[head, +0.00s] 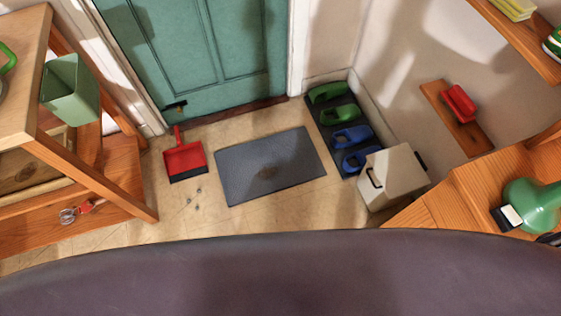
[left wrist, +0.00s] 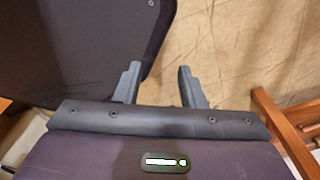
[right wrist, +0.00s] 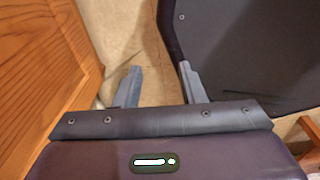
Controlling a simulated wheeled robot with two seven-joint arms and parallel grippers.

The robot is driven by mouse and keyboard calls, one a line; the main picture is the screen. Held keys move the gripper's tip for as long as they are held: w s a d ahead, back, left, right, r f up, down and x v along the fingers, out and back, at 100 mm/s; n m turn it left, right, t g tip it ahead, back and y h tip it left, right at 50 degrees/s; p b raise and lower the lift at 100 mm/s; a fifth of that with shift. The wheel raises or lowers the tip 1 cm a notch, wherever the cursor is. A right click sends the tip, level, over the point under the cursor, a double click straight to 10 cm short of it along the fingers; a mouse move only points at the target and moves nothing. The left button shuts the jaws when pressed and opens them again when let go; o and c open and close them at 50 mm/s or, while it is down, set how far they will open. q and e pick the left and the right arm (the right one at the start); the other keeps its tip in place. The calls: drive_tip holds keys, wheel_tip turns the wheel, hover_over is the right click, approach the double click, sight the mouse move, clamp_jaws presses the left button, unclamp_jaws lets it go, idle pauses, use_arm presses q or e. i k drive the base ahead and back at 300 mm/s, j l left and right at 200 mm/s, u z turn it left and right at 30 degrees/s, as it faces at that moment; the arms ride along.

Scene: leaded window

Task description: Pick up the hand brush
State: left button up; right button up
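A red object with a rounded, handle-like top (head: 459,103) sits on a small wooden wall shelf (head: 470,137) at the right in the head view. It looks like the hand brush, but its bristles cannot be made out. A red dustpan (head: 185,160) with a dark front edge is on the floor near the green door. My left gripper (left wrist: 158,80) is open and empty in the left wrist view. My right gripper (right wrist: 159,78) is open and empty in the right wrist view. Neither gripper shows in the head view, and both are away from the red objects.
A grey mat (head: 240,178) lies on the floor. Green and blue shoes stand on a dark tray (head: 322,129), beside a cream box (head: 392,178). A wooden bench (head: 458,205) with a green spray-bottle-like item (head: 534,205) is at right. A wooden shelf unit (head: 130,205) is at left.

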sight(458, 102)
drive_tip(key=z, duration=1.55)
